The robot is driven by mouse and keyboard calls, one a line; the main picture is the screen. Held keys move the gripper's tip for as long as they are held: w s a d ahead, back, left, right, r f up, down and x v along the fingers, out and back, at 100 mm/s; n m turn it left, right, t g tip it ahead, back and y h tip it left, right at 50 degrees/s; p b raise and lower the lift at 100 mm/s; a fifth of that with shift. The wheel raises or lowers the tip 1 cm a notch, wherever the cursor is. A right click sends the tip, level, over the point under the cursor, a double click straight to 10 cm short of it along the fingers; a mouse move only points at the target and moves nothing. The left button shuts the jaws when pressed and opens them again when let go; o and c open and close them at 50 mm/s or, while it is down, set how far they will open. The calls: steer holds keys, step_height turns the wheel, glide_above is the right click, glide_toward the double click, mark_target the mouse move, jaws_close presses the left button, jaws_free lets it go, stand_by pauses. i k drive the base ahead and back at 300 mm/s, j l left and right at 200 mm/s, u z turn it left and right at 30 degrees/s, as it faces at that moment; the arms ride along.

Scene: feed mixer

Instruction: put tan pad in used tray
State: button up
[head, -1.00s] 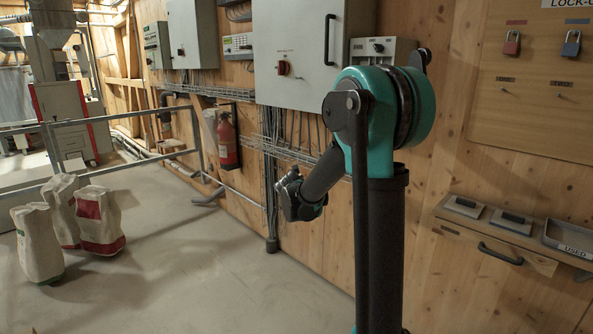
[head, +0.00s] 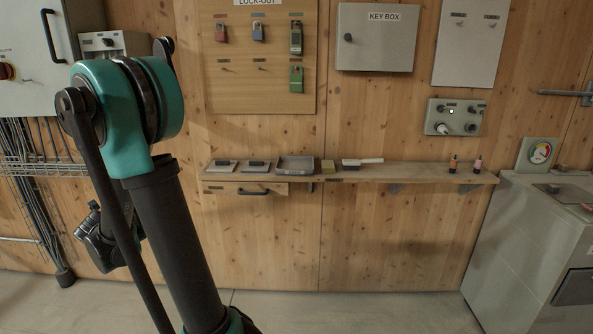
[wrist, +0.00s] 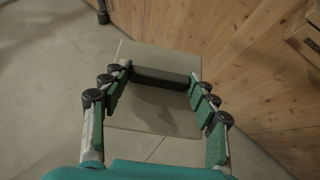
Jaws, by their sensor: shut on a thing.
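My gripper (wrist: 160,77) is shut on the dark bar handle of a flat tan-grey pad (wrist: 155,110) in the wrist view. The pad hangs over the floor, clear of the shelf. In the head view my gripper (head: 97,242) is low at the left, partly hidden behind my arm, and the pad cannot be made out there. The used tray (head: 296,172), shallow and grey, sits on the wall shelf right of two flat plates with dark handles. The tray looks empty; its label is too small to read now.
The wooden shelf (head: 430,174) also holds a left plate (head: 221,168), a second plate (head: 256,168), a yellowish block (head: 328,166), a brush (head: 362,162) and two small bottles (head: 465,165). A grey cabinet (head: 530,230) stands at right. The floor before the shelf is clear.

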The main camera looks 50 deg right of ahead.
mark_target(295, 167)
steer(key=z, duration=1.6)
steer(key=j+z, duration=0.25)
steer(key=z, duration=0.2)
steer(key=j+z, duration=0.6)
steer(key=z, duration=0.25)
